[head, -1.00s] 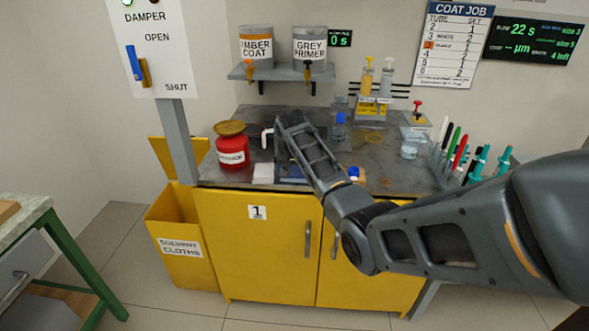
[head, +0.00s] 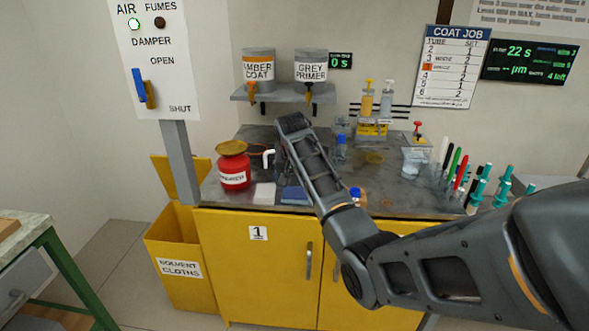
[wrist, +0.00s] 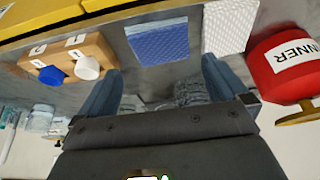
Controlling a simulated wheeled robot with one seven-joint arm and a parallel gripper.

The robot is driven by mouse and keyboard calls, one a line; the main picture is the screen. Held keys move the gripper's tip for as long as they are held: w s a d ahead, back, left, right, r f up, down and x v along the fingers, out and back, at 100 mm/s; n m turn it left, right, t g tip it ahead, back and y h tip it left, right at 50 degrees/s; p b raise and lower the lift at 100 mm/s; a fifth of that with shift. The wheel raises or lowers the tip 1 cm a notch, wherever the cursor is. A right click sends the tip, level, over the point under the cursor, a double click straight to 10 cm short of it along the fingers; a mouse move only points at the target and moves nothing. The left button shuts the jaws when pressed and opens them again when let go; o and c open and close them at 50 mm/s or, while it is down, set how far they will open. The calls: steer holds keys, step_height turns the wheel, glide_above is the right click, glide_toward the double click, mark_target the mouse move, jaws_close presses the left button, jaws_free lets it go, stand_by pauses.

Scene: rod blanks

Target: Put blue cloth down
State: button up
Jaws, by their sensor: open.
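The blue cloth (head: 296,195) lies flat near the front edge of the grey bench top, just right of a white cloth (head: 264,193). The blue cloth also shows whole in the wrist view (wrist: 158,42). My gripper (wrist: 160,84) is open, its two fingers wide apart with nothing between them. The cloth lies beyond the fingertips, apart from them. In the head view my arm hides the gripper's fingers.
A wooden block with blue and white caps (wrist: 70,62) is near the other side. A yellow solvent cloths bin (head: 180,255) stands left of the cabinet.

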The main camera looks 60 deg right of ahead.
steer(key=shift+v, duration=2.75)
steer(key=s+a+f+n+t, duration=0.2)
steer(key=a+f, duration=0.6)
steer(key=a, duration=0.2)
steer(key=s+a+f+n+t, duration=0.1)
steer(key=a+f+n+t, duration=0.15)
steer(key=a+f, duration=0.65)
steer(key=s+a+n+t, duration=0.2)
steer(key=s+a+n, duration=0.1)
steer(key=s+a, duration=0.55)
steer(key=s+a+r+n+t+y, duration=0.1)
steer(key=s+a+n+t, duration=0.1)
steer(key=s+a, duration=0.55)
steer(key=s+a+r+n+t+y, duration=0.1)
steer(key=s+a+r+n+t, duration=0.1)
steer(key=s+a+r, duration=0.2)
steer(key=s+a+r+n+t+y, duration=0.2)
steer(key=s+a+r, duration=0.2)
steer(key=s+r, duration=0.7)
step_height(320, 180, up, 3)
steer(key=shift+s+a+t, duration=0.25)
steer(key=shift+s+t, duration=0.05)
steer(key=shift+t, duration=0.05)
